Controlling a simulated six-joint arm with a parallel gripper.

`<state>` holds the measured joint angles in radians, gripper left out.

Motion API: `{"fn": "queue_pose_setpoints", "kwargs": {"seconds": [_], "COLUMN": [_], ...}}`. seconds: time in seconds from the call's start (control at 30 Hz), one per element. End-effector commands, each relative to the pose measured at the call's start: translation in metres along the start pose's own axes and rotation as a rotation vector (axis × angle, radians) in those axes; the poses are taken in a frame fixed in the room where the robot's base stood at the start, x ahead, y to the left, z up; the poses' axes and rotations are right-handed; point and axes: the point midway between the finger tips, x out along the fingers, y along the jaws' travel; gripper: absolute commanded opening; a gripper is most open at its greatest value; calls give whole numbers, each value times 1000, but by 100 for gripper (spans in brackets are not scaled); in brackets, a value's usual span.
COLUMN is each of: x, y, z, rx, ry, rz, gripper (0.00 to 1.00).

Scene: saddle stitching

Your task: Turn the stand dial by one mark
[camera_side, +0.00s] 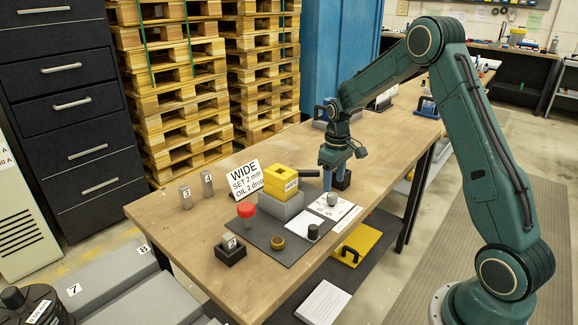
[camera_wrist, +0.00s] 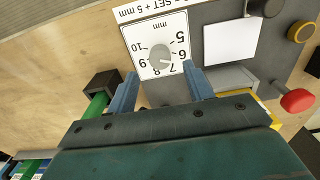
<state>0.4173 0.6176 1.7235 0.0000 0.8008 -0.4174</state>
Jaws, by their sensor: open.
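The stand dial (camera_wrist: 159,53) is a grey round knob on a white square plate (camera_wrist: 143,35) marked with numbers and "mm". A pale line on the knob points toward the lower right, around the 7; the exact mark is hard to read. In the side view the dial (camera_side: 333,199) lies on the dark mat, near the table's front edge. My gripper (camera_wrist: 160,71) is open, with its two blue fingers apart and the knob showing between and beyond their tips. In the side view my gripper (camera_side: 330,187) points down just above the dial, with nothing between its fingers.
A yellow block (camera_side: 284,182) sits on a grey stand (camera_side: 281,206) left of the dial. A red knob (camera_side: 246,209), brass ring (camera_side: 278,243) and black cylinder (camera_side: 313,232) stand nearby. A black holder (camera_wrist: 103,82) is close to my left finger. Cards read "WIDE" (camera_side: 246,180) and "SET + 5 mm" (camera_wrist: 149,11).

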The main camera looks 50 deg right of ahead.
Motion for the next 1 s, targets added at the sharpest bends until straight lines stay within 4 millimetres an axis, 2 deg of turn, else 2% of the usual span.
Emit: {"fn": "queue_pose_setpoints", "kwargs": {"seconds": [0.1,0.33,0.77,1.0], "x": [18,41,48,47], "y": [0,0,0,0], "z": [0,0,0,0], "rx": [0,0,0,0], "ry": [-3,-2,0,0], "rz": [-1,-1,0,0], "gripper": [52,52,52,7]}}
